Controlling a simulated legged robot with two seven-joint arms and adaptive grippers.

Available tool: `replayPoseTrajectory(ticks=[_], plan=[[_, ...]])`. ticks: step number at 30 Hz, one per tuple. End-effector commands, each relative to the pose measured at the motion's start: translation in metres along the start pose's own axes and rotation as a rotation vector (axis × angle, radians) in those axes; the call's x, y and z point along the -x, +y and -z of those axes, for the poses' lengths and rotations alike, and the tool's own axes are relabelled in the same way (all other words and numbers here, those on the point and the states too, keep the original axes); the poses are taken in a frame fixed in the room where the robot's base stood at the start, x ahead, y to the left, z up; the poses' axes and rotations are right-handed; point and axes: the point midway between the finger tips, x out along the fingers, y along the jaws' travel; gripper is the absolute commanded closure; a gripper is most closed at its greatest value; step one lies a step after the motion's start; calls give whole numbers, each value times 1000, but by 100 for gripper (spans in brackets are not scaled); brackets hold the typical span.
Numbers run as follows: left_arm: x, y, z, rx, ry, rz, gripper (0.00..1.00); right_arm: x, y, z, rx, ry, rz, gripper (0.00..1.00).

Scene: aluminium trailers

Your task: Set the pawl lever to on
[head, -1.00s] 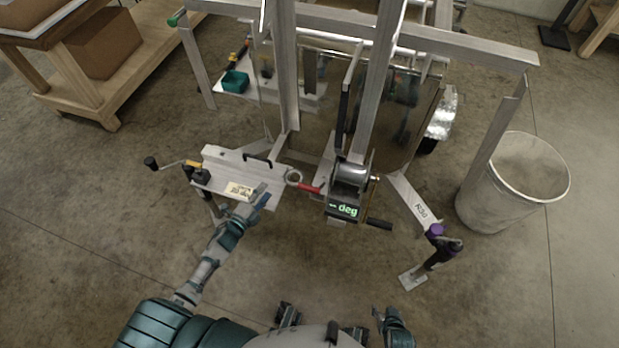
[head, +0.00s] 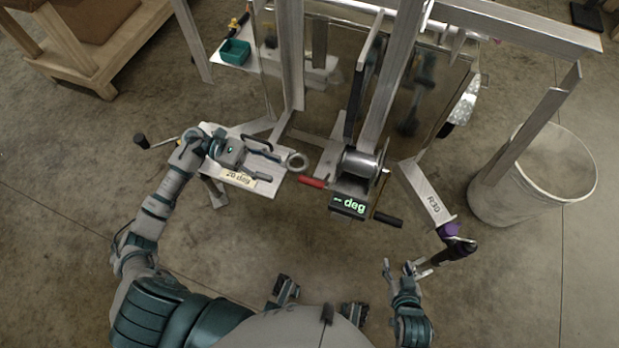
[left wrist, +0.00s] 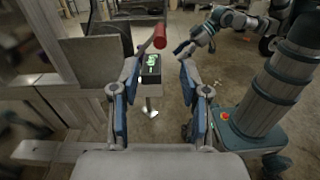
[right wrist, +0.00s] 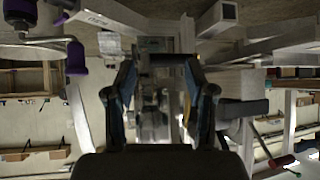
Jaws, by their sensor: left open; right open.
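A short lever with a red grip (head: 312,182), which looks like the pawl lever, sticks out left from the winch (head: 360,165). Its setting cannot be read. In the left wrist view the red grip (left wrist: 160,38) lies ahead, just beyond the fingertips. My left gripper (head: 272,153) is open and empty above the white plate, left of the lever, its fingers pointing right; it also shows in the left wrist view (left wrist: 160,65). My right gripper (head: 398,266) is open and empty, low at the front right, apart from the winch; it also shows in the right wrist view (right wrist: 160,68).
A lit display box (head: 348,206) sits below the winch, with a black crank handle (head: 388,220) beside it. A purple-topped jack (head: 455,243) is near my right gripper. A white bin (head: 540,180) stands at right.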

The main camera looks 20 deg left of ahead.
Motion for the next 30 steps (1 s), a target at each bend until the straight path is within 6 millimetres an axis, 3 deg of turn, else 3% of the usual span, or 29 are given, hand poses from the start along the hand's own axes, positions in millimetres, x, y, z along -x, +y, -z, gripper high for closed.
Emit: replayPoseTrajectory(ticks=[6, 13, 19, 27, 28, 30], plan=[[-55, 0, -2, -1, -3, 1, 55, 6, 3, -13, 0, -81, -5, 45], [-96, 0, -1, 1, -4, 0, 55, 11, 4, -24, 1, -146, -11, 45], [-112, 0, 0, 2, -3, -1, 55, 12, 4, -29, 0, -172, -13, 45], [-113, 1, 0, 3, -2, -2, 55, 12, 5, -30, 0, -176, -13, 45], [-113, 1, 0, 3, -2, -2, 57, 11, 5, -30, 0, -175, -13, 45], [-113, 1, 0, 3, -2, -2, 75, 11, 5, -30, 0, -175, -13, 45]])
